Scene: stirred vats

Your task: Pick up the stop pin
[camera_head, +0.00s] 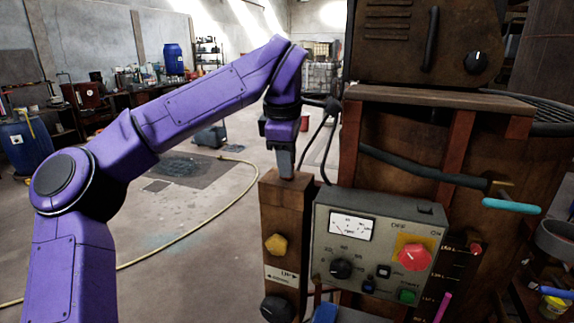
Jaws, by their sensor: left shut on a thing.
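My left gripper (286,168) points down at the top of a narrow brown post (285,205), left of the grey control box. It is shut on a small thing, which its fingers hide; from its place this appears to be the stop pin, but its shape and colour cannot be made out. The fingertips are at the top face of the post; whether the pin is still seated in it cannot be told. My right gripper is not in view.
The grey control box (345,263) has a dial, knobs and a red switch (415,257). A cyan-handled lever (510,206) juts out at the right. A magenta rod (442,306) stands below it. A yellow hose (190,230) crosses open floor at the left.

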